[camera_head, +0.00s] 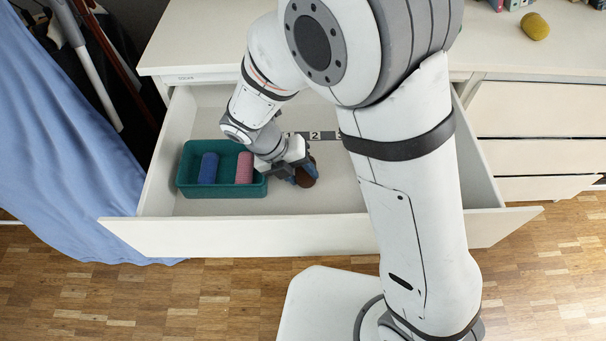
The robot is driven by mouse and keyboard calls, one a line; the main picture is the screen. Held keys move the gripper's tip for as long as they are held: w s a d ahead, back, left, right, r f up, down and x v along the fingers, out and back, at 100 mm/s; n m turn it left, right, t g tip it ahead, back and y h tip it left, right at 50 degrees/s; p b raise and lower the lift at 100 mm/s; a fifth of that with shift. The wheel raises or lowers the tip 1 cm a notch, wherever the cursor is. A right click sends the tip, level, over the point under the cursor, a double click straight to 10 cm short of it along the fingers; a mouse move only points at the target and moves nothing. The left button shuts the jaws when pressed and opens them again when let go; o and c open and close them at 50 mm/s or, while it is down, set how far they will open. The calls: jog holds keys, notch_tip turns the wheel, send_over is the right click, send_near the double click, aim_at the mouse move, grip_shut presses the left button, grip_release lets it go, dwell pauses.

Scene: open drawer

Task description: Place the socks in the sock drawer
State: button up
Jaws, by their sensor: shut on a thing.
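The wide white drawer (230,235) is pulled open under the white top. In its left part sits a teal bin (222,190) with a rolled blue sock bundle (208,168) and a rolled pink sock bundle (245,168) side by side. My gripper (299,173) is inside the drawer's outline, just right of the bin. It is shut on a dark brown sock bundle (307,174), partly hidden by the fingers. I cannot tell whether this bundle touches the drawer floor. A mustard-yellow rolled bundle (535,27) lies on the white top at the upper right.
Closed drawers (540,110) stand at the right. A blue cloth (60,140) hangs at the left. The drawer floor right of my gripper looks bare where visible.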

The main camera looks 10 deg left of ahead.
jog(key=o, duration=1)
jog(key=shift+c, duration=0.2)
jog(key=p+v, duration=0.4)
jog(key=v, duration=0.8)
jog(key=shift+p, duration=0.35)
jog(key=shift+r, duration=0.1)
jog(key=w+d+r+m+g+y, duration=0.1)
jog(key=d+r+m+y, duration=0.15)
jog(key=d+m, duration=0.7)
jog(key=w+d+r+m+g+y, duration=0.1)
jog(key=d+r+m, duration=0.3)
jog(key=d+m, duration=0.6)
jog(key=s+d+r+m+t+y, duration=0.1)
jog(key=s+d+m, duration=0.2)
jog(key=m, duration=0.6)
jog(key=s+d+r+m+y, duration=0.1)
jog(key=s+d+m, duration=0.1)
jog(key=d+m, duration=0.6)
jog(key=shift+s+m+t, duration=0.4)
jog(key=shift+m, duration=0.75)
